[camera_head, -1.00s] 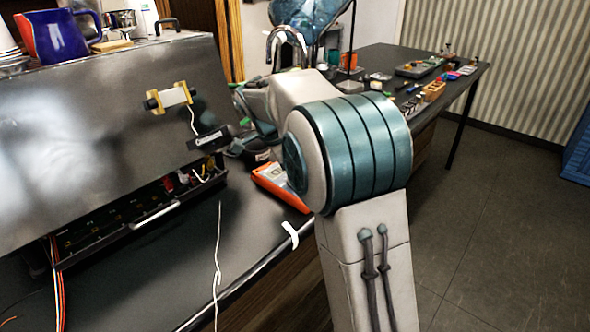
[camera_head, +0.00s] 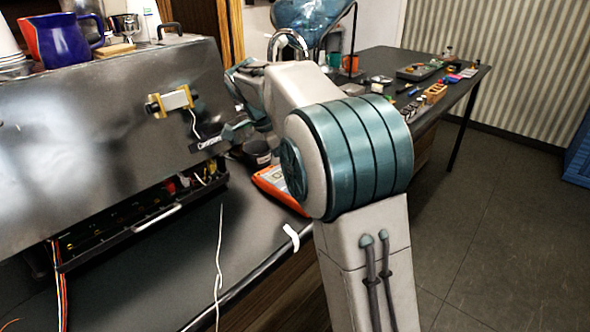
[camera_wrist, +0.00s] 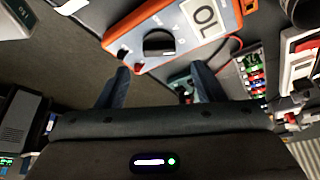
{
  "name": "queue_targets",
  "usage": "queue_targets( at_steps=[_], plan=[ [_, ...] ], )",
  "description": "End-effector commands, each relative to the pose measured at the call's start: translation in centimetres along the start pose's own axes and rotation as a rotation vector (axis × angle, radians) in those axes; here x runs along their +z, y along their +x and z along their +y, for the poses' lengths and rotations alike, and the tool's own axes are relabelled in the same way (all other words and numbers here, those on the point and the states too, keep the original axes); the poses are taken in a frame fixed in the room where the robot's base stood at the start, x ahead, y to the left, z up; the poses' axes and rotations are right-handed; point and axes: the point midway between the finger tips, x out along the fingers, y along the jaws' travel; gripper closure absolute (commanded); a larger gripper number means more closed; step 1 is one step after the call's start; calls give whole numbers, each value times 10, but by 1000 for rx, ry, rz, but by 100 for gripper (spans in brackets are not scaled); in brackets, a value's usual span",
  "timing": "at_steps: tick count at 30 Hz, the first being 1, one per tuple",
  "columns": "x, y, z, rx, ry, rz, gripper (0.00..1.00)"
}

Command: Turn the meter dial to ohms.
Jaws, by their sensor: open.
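The orange-edged meter (camera_head: 270,186) lies on the dark counter in the head view, partly hidden behind my arm. The dial's markings are too small to read. My gripper (camera_wrist: 164,84) is open and empty; its two fingers point toward the meter, and the dial appears beyond and between them, apart from both. In the head view my gripper is mostly hidden by my own arm.
The brewer (camera_head: 90,130) stands at left with its lower tray of wiring (camera_head: 140,220) exposed. A dark cup (camera_head: 257,153) stands close to the meter. A blue mug (camera_head: 62,38) sits on top of the brewer. A back table (camera_head: 440,90) holds small parts. The counter's front is mostly clear.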

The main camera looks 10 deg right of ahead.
Motion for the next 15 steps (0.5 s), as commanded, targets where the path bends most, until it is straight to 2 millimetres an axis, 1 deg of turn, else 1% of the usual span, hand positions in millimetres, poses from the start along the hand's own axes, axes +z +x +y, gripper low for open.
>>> queue_targets(
  at_steps=[1,6,10,15],
  plan=[
    [0,-15,-1,-5,-1,-1,38],
    [0,-53,-1,-4,-1,0,38],
    [0,-74,-1,-1,0,0,38],
    [0,-88,0,0,0,0,38]
  ],
)
